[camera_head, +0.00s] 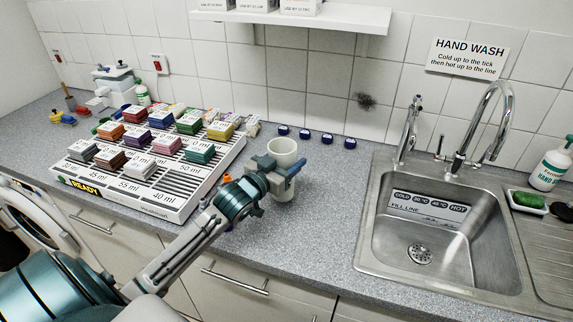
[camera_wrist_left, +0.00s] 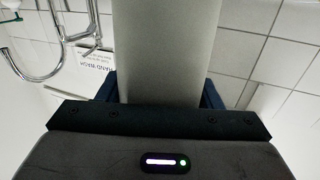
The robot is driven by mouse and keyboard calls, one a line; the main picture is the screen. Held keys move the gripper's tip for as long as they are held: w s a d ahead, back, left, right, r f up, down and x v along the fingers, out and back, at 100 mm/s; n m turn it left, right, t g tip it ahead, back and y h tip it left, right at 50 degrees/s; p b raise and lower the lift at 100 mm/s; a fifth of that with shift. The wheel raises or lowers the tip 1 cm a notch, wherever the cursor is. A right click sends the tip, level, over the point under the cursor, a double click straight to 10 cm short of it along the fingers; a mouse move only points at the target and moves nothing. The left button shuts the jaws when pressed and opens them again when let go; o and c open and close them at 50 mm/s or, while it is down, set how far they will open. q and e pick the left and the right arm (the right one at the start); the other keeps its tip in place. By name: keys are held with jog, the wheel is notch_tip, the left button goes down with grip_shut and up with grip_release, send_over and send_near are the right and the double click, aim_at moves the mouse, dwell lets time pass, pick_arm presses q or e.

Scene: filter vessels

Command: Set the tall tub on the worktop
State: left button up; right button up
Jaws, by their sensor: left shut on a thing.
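The tall tub (camera_head: 283,151) is a pale, open-topped cylinder, upright at the middle of the worktop (camera_head: 310,225). My left gripper (camera_head: 281,172) is shut on the tub, with its jaws around the tub's side. In the left wrist view the tub (camera_wrist_left: 163,50) fills the middle, between the dark fingers. The tub's lower part is partly hidden by the gripper in the head view, and I cannot tell if its base touches the worktop. My right gripper is in neither view.
A white rack (camera_head: 225,165) with several coloured blocks stands left of the tub. Several blue-capped items (camera_head: 305,135) line the wall behind. Grey worktop is clear between tub and sink.

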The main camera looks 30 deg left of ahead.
pick_arm(q)
notch_tip(320, 180, down, 2)
jog(key=shift+s+f, duration=0.1)
jog(key=shift+f, duration=0.15)
jog(key=shift+f, duration=0.1)
jog(key=o, duration=1)
jog(key=shift+d, duration=0.1)
